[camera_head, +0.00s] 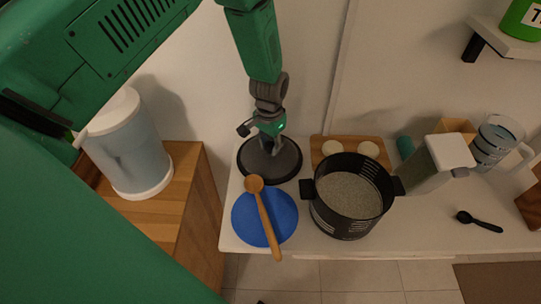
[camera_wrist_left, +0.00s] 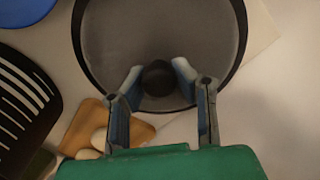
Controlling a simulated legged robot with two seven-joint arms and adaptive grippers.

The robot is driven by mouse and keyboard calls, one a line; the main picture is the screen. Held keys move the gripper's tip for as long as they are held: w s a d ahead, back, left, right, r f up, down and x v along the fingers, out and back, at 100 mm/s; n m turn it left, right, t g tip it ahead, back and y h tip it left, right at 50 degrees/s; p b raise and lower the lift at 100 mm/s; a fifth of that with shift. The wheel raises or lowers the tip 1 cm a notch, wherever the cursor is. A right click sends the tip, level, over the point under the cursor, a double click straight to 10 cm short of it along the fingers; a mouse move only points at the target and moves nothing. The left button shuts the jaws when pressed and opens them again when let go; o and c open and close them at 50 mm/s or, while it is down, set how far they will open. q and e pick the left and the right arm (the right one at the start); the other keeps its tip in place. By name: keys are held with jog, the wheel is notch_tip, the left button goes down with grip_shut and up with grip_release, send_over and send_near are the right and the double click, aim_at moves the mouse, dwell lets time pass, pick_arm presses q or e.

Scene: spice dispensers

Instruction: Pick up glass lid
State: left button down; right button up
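The glass lid (camera_head: 289,161) is a round, dark grey disc with a black rim, lying on the white table behind the blue plate. In the left wrist view the lid (camera_wrist_left: 195,30) fills the upper middle, and its round black knob (camera_wrist_left: 158,78) shows near its lower edge. My left gripper (camera_head: 266,146) points down over the lid. In the left wrist view my left gripper (camera_wrist_left: 159,72) has its fingers apart, one on each side of the knob, with small gaps showing. My right gripper is not in view.
A black pot (camera_head: 344,222) with grainy contents stands right of the lid. A wooden spoon (camera_head: 266,222) lies across the blue plate (camera_head: 286,215). A wooden board (camera_head: 321,143) with pale rounds is behind the pot. A white-lidded container (camera_head: 436,165), a jug (camera_head: 490,142) and a black scoop (camera_head: 480,221) are farther right.

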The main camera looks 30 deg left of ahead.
aim_at(271, 144)
pick_arm(q)
jog(key=shift+s+f, duration=0.1)
jog(key=shift+f, duration=0.05)
jog(key=shift+d, duration=0.4)
jog(key=shift+r+p, duration=0.55)
jog(key=shift+r, duration=0.15)
jog(key=r+p, duration=0.1)
jog(key=r, duration=0.1)
jog(key=r+p, duration=0.1)
jog(key=r, duration=0.1)
jog(key=shift+a, duration=0.2)
jog(key=shift+a+r, duration=0.2)
jog(key=shift+r, duration=0.8)
jog(key=s+a, duration=0.4)
jog(key=s, duration=0.4)
jog(key=s+a, duration=0.4)
jog(key=s, duration=0.3)
jog(key=shift+s+f, duration=0.15)
jog(key=shift+s, duration=0.2)
